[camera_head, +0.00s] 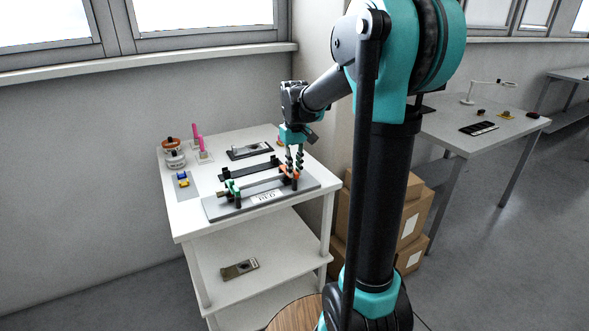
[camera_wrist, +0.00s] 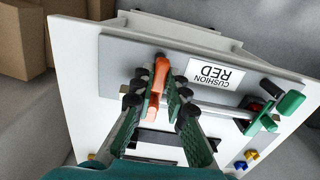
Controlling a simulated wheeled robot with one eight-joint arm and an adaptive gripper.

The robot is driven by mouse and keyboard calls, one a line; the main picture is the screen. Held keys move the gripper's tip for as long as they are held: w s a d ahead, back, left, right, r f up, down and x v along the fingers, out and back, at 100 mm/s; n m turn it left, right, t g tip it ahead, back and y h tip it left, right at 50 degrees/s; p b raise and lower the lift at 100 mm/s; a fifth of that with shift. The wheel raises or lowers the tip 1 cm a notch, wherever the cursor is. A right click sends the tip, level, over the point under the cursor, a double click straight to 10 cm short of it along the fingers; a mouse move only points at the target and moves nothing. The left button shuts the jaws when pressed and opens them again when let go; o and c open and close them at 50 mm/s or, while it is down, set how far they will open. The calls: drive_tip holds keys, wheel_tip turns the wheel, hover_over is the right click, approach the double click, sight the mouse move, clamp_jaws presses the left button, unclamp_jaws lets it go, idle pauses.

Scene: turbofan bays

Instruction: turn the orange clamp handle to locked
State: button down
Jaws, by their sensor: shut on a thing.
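The orange clamp handle (camera_wrist: 160,75) shows in the wrist view between the fingers of my gripper (camera_wrist: 155,92). My gripper is shut on it, with one finger on each side. In the head view my gripper (camera_head: 294,163) points down over the right end of the grey clamp plate, and the orange handle (camera_head: 286,171) shows only in small part there. The grey plate (camera_wrist: 125,55) bears a label reading "CUSHION RED" (camera_wrist: 215,72). A green clamp handle (camera_wrist: 292,102) is at the other end of the rod. My fingers hide part of the orange clamp's base.
The white table (camera_head: 185,217) also holds pink upright pieces (camera_head: 197,138), round containers (camera_head: 174,158), small blue and yellow blocks (camera_head: 183,180) and a dark tray (camera_head: 250,151). Cardboard boxes (camera_head: 410,215) stand right of it. A second table (camera_head: 450,135) is farther right.

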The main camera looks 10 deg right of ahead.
sight(295, 171)
idle(0.4)
drive_tip(key=c, duration=1.5)
unclamp_jaws()
drive_tip(key=shift+c, duration=0.2)
wheel_tip(295, 171, up, 12)
drive_tip(key=s+d+f+m+t, duration=0.1)
drive_tip(key=s+d+f+t, duration=0.1)
drive_tip(key=s+f, duration=0.9)
drive_tip(key=s+d+f+m+t, duration=0.2)
drive_tip(key=s+f, duration=0.9)
drive_tip(key=f, duration=0.2)
drive_tip(key=shift+m, duration=0.3)
